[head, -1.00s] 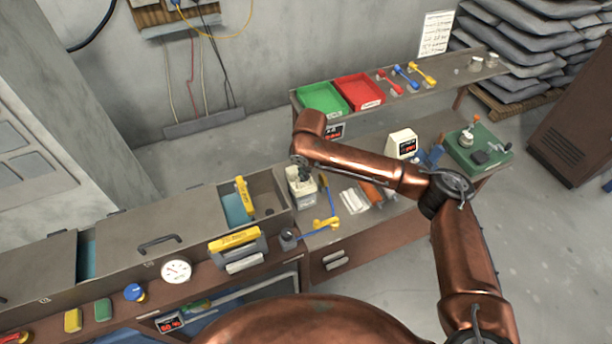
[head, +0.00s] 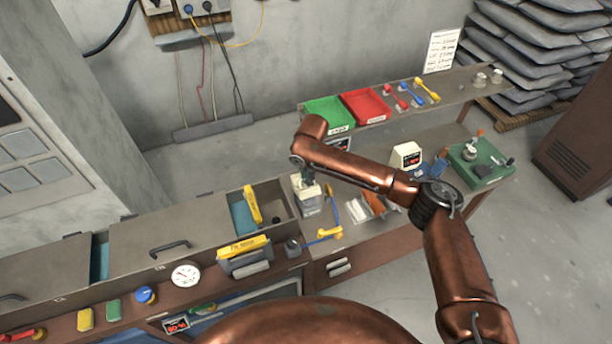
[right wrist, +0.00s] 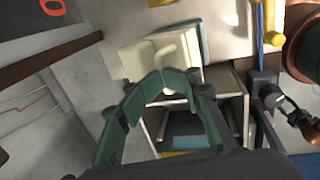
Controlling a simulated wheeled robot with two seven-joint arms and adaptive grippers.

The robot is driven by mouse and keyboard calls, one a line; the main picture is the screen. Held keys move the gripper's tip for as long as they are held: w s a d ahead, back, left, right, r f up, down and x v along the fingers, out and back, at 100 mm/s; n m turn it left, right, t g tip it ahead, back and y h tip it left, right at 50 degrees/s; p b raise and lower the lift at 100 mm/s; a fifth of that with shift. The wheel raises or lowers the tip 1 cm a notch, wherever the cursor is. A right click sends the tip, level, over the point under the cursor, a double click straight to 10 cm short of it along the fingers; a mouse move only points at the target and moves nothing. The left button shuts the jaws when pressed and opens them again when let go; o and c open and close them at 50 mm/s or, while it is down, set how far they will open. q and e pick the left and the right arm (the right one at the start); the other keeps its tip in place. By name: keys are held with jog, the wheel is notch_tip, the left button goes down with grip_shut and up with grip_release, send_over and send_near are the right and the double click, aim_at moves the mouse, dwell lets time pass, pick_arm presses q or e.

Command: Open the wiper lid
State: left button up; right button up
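The pale wiper box (head: 311,205) stands on the bench, right of the open console bin. My right gripper (head: 303,172) is over it, with the arm reaching in from the right. In the right wrist view, the cream wiper lid (right wrist: 140,62) with its raised handle is at the fingertips. Whether the lid is clear of the box is hard to tell. My left gripper is not in view.
Left of the box is the open bin (head: 278,217) with a yellow block (head: 253,204). A blue-and-yellow tool (head: 330,234) lies close by on the right.

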dwell(0.3)
jog(key=w+a+r+p, duration=0.1)
jog(key=w+r+p, duration=0.2)
jog(key=r+p, duration=0.3)
jog(key=shift+r, duration=1.3)
jog(key=shift+w, duration=0.1)
jog(key=shift+p, duration=0.7)
notch_tip(320, 180, up, 12)
jog(key=s, duration=0.2)
jog(key=shift+s+d, duration=0.15)
jog(key=shift+d, duration=0.2)
